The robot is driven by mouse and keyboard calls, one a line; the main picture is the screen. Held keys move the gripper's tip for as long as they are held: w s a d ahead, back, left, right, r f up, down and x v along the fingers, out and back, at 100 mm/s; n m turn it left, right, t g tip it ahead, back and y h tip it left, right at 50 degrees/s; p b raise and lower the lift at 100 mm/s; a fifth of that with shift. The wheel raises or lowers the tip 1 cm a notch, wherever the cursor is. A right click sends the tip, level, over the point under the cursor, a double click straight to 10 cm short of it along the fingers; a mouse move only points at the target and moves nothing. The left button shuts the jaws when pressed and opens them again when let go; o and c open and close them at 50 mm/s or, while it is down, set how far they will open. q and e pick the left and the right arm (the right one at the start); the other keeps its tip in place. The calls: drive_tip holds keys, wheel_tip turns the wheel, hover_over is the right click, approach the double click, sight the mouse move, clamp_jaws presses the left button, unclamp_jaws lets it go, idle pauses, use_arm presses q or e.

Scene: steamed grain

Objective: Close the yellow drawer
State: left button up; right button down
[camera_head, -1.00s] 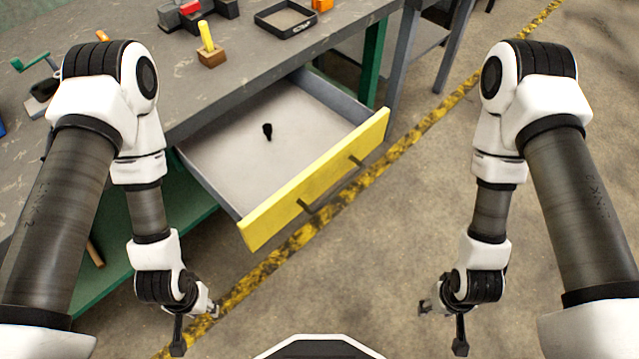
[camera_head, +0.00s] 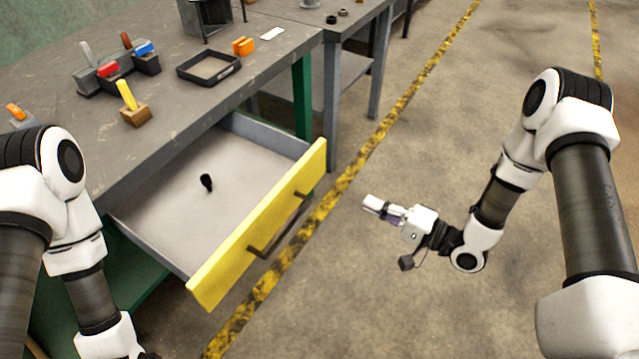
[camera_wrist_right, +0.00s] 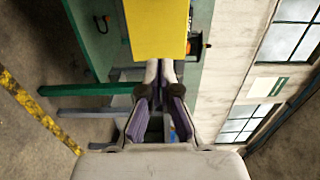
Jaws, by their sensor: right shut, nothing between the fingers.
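The yellow drawer front (camera_head: 258,228) stands pulled well out from under the grey workbench (camera_head: 165,115) in the head view, with dark bar handles on its face. A small black object (camera_head: 206,183) lies on the drawer's pale floor. My right gripper (camera_head: 371,204) is shut and empty, to the right of the drawer front and apart from it, pointing towards it. In the right wrist view its fingers (camera_wrist_right: 158,72) point at the yellow front (camera_wrist_right: 155,30). My left arm comes in at the lower left of the head view, but its gripper is out of frame.
On the bench are a black tray (camera_head: 209,68), a wooden block with a yellow handle (camera_head: 128,96), an orange item (camera_head: 243,46) and several coloured tools. A second table stands behind. The concrete floor between drawer and right gripper is clear, with a yellow line (camera_head: 330,200).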

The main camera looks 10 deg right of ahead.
sight(309, 176)
drive_tip(key=x, duration=1.3)
drive_tip(key=shift+w+a, duration=0.2)
drive_tip(key=shift+a, duration=0.15)
use_arm(q)
drive_tip(key=shift+r, duration=0.1)
drive_tip(key=shift+a, duration=0.1)
use_arm(e)
drive_tip(key=shift+w+f, duration=0.1)
drive_tip(key=shift+w, duration=0.05)
